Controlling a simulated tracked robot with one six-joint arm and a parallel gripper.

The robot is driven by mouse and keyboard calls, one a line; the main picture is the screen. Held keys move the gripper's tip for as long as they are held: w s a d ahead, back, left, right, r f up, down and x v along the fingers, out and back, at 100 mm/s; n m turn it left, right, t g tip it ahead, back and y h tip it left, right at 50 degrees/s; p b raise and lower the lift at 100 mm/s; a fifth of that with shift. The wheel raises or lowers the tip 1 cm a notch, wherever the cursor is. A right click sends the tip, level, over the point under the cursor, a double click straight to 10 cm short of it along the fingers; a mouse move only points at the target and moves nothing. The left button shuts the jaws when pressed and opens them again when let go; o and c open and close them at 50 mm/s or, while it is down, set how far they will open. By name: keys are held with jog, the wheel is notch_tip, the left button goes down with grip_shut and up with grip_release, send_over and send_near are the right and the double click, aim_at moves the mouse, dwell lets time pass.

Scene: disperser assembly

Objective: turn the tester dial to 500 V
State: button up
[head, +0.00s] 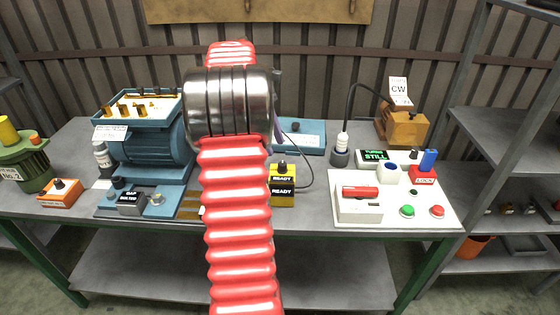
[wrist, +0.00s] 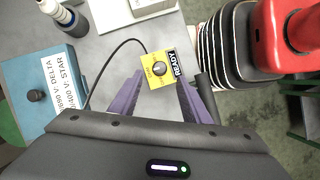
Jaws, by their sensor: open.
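The yellow tester (head: 283,190) stands on the bench, just right of my red arm in the head view. It carries a black READY label and a dark dial (head: 282,166) on top. In the wrist view the tester (wrist: 151,79) lies between the fingertips of my gripper (wrist: 161,82), with its grey dial (wrist: 160,69) facing the camera. The purple fingers are open, one on each side, apparently above the tester; contact cannot be told. The dial's setting is too small to read. In the head view my arm hides most of the gripper.
A blue motor (head: 150,145) stands left of my arm. A white control panel (head: 400,215) with buttons and a red-handled part is at right. Shelves stand far right.

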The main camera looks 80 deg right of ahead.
aim_at(282, 163)
jog(key=x, duration=0.7)
jog(key=shift+c, duration=0.5)
jog(key=c, duration=0.9)
jog(key=shift+a, duration=0.1)
